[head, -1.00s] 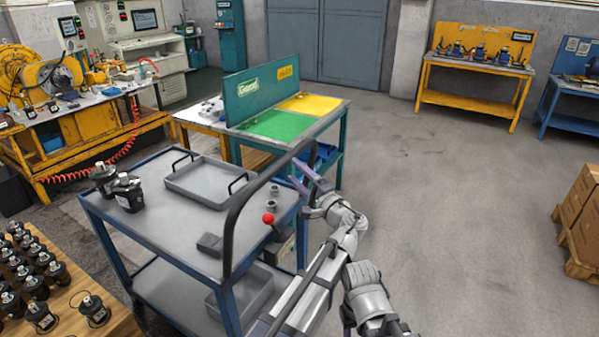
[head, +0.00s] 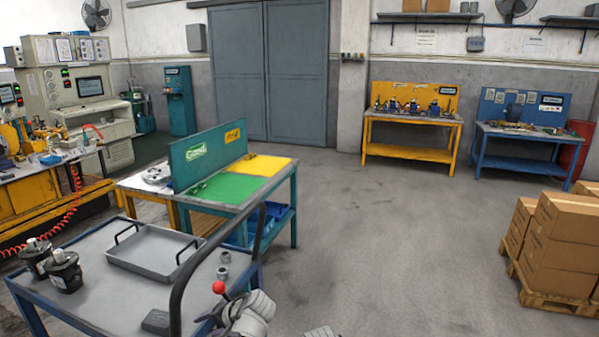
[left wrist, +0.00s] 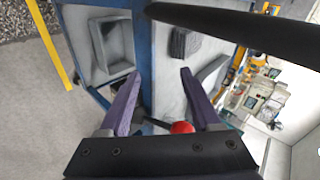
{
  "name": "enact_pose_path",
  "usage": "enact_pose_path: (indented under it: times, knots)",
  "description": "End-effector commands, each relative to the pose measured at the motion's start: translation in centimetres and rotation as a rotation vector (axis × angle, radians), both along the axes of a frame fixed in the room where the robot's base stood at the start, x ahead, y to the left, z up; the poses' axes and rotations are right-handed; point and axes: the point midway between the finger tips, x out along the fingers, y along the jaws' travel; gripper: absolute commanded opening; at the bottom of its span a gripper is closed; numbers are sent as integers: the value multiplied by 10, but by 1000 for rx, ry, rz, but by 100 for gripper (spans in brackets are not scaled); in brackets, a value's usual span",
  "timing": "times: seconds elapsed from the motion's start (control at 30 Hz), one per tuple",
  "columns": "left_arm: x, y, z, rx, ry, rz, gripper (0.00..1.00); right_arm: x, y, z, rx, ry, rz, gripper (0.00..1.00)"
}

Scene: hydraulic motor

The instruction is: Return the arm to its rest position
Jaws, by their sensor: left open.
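My left arm (head: 248,312) shows only in part at the bottom edge of the head view, beside the right end of the blue-framed cart (head: 110,292). In the left wrist view my left gripper (left wrist: 160,74) has its two purple fingers spread wide with nothing between the tips. A red ball knob (left wrist: 181,127) shows close to the base of the right finger. The same red knob (head: 219,287) stands by my arm in the head view. My right gripper is not in view.
The cart's dark curved handle (head: 190,265) rises close to my left arm. A grey tray (head: 152,251) and two black motors (head: 65,272) are on the cart. A green-and-yellow bench (head: 232,188) stands behind. Boxes (head: 560,245) are at right; the middle floor is clear.

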Motion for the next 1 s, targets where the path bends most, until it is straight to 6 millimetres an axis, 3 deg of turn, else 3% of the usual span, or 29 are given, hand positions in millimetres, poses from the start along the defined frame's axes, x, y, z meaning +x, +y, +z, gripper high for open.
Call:
enact_pose_path:
  times: [0.03,0.2,0.5,0.63,1.0]
  knots:
    - [-21,1,-16,-98,27,37,64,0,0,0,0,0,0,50]
    - [-59,-19,-50,-372,101,117,64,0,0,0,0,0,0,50]
    - [-100,-56,-71,-689,178,190,64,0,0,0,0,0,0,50]
    - [-114,-72,-73,-808,202,210,64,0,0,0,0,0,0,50]
    - [-142,-140,-26,-718,333,62,64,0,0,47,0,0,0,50]
